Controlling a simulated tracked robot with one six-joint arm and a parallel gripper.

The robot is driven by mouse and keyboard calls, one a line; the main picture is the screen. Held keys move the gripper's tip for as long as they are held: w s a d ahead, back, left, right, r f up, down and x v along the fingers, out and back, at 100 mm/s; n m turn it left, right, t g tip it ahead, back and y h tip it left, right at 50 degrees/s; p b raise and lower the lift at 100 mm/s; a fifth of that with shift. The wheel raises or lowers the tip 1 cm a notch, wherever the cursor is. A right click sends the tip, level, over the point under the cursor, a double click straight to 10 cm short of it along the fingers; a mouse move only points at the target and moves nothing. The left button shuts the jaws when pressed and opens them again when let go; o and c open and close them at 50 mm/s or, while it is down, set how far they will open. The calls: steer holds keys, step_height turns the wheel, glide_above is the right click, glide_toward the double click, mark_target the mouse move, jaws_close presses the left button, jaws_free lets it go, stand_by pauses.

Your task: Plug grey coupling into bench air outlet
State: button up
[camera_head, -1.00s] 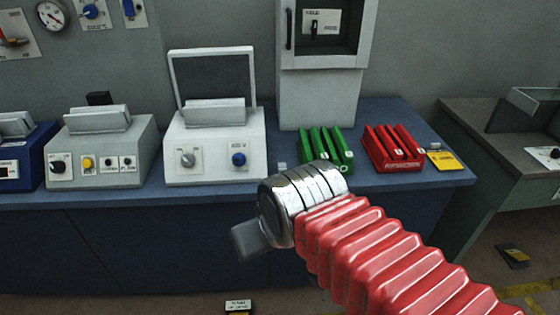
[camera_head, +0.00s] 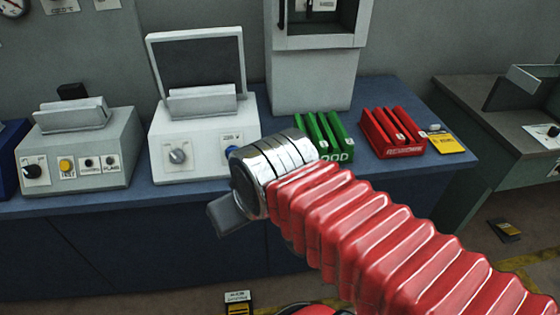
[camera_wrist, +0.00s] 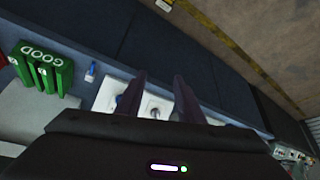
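I cannot pick out the grey coupling or the bench air outlet with certainty. A small blue and pale piece (camera_wrist: 90,72) lies on the bench beside the green rack in the wrist view; it is too small to identify. My gripper (camera_wrist: 160,78) shows two dark fingers, parallel and apart, with nothing between them but the white tester in the background. In the head view only a dark grey part of my gripper (camera_head: 228,213) shows, in front of the bench's front edge; my wrist and red arm hide the rest.
The blue bench (camera_head: 400,95) bears a grey box (camera_head: 85,150) with knobs, a white tester (camera_head: 200,145) with a raised lid, a tall grey cabinet (camera_head: 312,80), a green rack (camera_head: 325,132), a red rack (camera_head: 393,135) and a yellow card (camera_head: 447,143). A side bench (camera_head: 490,110) stands right.

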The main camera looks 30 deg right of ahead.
steer(key=shift+o, duration=1.4)
steer(key=shift+w+d+r, duration=0.15)
steer(key=shift+w+d, duration=0.05)
steer(key=shift+w, duration=0.15)
steer(key=shift+m+h, duration=0.3)
steer(key=shift+m, duration=0.3)
steer(key=w+d, duration=0.1)
steer(key=w, duration=0.1)
steer(key=w+d, duration=0.1)
steer(key=w, duration=0.1)
steer(key=w+d+r, duration=0.1)
steer(key=shift+w+d, duration=0.1)
steer(key=shift+w, duration=0.3)
steer(key=w+d+f+m, duration=0.1)
steer(key=w+d+f, duration=0.1)
steer(key=w+d, duration=0.3)
steer(key=w+d+f+m+g+h, duration=0.1)
steer(key=w+d+f, duration=0.1)
steer(key=w+d, duration=0.3)
steer(key=w+d+f+m, duration=0.2)
steer(key=w+d, duration=0.3)
steer(key=d, duration=0.6)
steer(key=shift+w+d+f, duration=0.15)
steer(key=shift+w+f, duration=0.25)
steer(key=shift+f, duration=0.1)
steer(key=shift+g, duration=0.3)
steer(key=shift+x, duration=4.25)
